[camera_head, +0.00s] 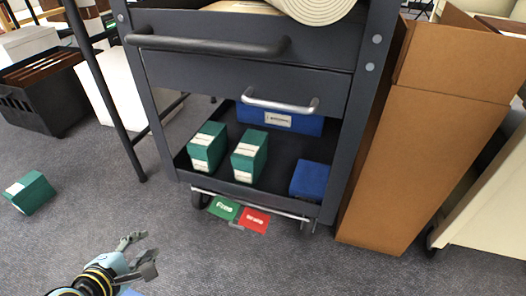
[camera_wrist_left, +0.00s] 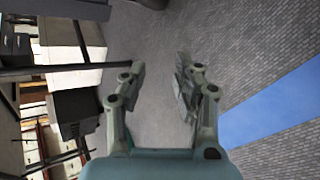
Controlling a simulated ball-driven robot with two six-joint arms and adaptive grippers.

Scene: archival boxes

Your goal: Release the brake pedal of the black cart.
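The black cart (camera_head: 335,130) stands in the middle of the head view, with a dark handle bar (camera_head: 208,44) across its front. Low at its front edge, near the floor, are two pedals: a green one (camera_head: 224,208) lettered "Free" and a red one (camera_head: 255,219) beside it on the right, whose lettering looks like "Brake". My left gripper (camera_head: 145,251) is low over the carpet, left of and nearer than the pedals, apart from them. Its fingers are spread and empty, as the left wrist view (camera_wrist_left: 160,68) also shows. My right gripper is not in view.
Green boxes (camera_head: 208,147) and blue boxes (camera_head: 312,180) sit on the cart's lower shelf. A tall cardboard box (camera_head: 420,150) stands close on the cart's right. A green box (camera_head: 30,193) lies on the carpet at left. A table leg (camera_head: 105,95) stands left of the cart. Carpet before the pedals is clear.

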